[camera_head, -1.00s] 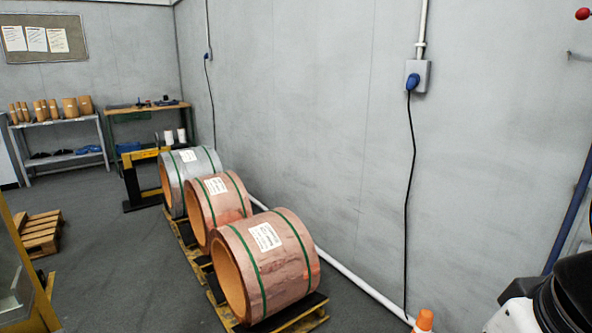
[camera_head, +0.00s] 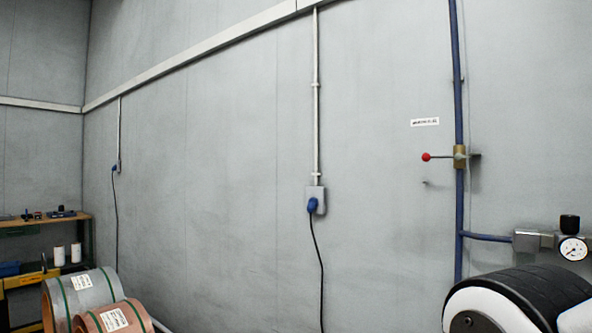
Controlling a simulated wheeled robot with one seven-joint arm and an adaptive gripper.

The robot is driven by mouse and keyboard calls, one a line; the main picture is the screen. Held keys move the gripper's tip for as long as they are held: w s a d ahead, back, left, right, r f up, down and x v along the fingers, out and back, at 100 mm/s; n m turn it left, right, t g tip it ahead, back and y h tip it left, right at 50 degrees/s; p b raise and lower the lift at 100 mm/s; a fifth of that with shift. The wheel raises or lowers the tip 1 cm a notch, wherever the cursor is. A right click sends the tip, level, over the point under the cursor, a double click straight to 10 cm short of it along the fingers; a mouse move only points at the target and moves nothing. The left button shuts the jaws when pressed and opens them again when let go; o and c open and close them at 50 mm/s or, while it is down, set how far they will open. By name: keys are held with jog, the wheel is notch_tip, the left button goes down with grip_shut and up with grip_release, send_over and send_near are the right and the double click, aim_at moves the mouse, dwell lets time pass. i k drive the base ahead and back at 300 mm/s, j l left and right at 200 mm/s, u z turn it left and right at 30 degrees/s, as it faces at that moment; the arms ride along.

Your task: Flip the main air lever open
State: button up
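The air lever (camera_head: 440,157) is on the wall at the right. It has a red ball knob at its left end and a thin dark handle lying about level, across the pipe. It joins a brass valve body (camera_head: 460,157) on a vertical blue pipe (camera_head: 457,90). A small white label (camera_head: 424,122), too small to read, is on the wall above the knob. A white and black part of my own arm shows at the bottom right, well below the lever. My gripper is not in view.
A branch pipe leads right to a regulator with a pressure gauge (camera_head: 573,249). A blue plug sits in a wall socket box (camera_head: 316,199) with a hanging black cable. Strapped silver (camera_head: 85,298) and copper (camera_head: 112,318) coils stand at lower left.

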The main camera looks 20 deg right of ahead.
aim_at(427, 157)
jog(key=z, duration=1.05)
